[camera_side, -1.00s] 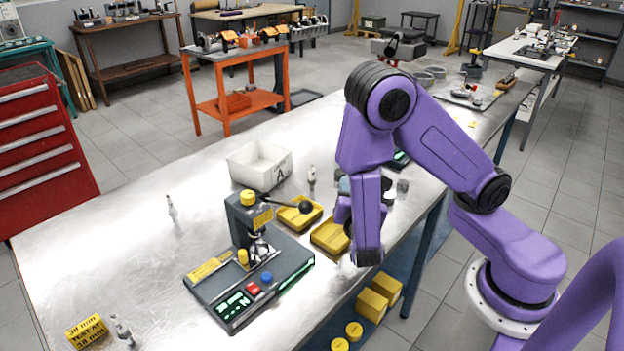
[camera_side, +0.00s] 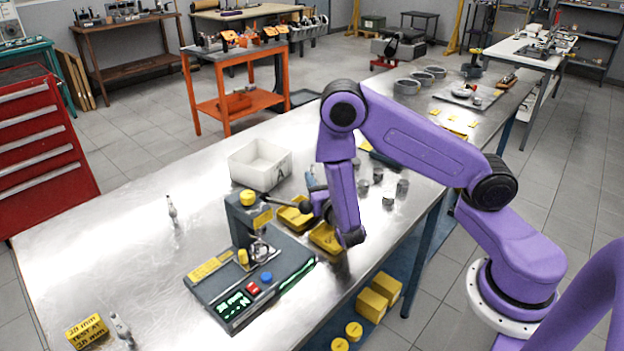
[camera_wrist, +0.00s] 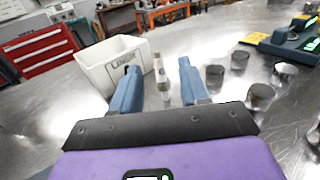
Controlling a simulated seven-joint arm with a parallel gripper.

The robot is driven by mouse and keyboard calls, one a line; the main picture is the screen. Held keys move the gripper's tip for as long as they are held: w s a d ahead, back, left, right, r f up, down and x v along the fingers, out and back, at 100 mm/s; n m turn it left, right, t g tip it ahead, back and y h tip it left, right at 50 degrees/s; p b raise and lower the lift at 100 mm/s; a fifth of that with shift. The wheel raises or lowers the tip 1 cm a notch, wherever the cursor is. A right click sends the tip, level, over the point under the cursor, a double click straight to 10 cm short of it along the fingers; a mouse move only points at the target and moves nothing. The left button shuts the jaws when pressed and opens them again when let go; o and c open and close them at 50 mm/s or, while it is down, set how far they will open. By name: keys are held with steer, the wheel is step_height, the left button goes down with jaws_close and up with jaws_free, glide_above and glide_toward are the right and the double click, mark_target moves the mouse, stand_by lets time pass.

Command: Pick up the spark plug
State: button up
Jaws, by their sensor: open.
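A slim white and metal spark plug (camera_wrist: 160,76) stands upright between the two blue fingers of my gripper (camera_wrist: 159,68) in the wrist view. The fingers are apart, with gaps showing on both sides of the plug. Two more spark plugs show there: one upright (camera_side: 172,210) at the left of the table and one (camera_side: 122,330) beside the yellow block at the front left.
The white bin (camera_side: 238,172) is close behind the plug. Several grey cylinders (camera_wrist: 240,60) stand to the right in the wrist view. The tester (camera_side: 215,285) with its lever and yellow trays (camera_side: 325,238) are in front. The table's left side is mostly clear.

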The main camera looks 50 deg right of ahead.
mark_target(313, 169)
steer(key=shift+x, duration=3.9)
steer(key=shift+w+a+f, duration=0.1)
steer(key=shift+a+f, duration=0.1)
steer(key=shift+c, duration=0.3)
jaws_close()
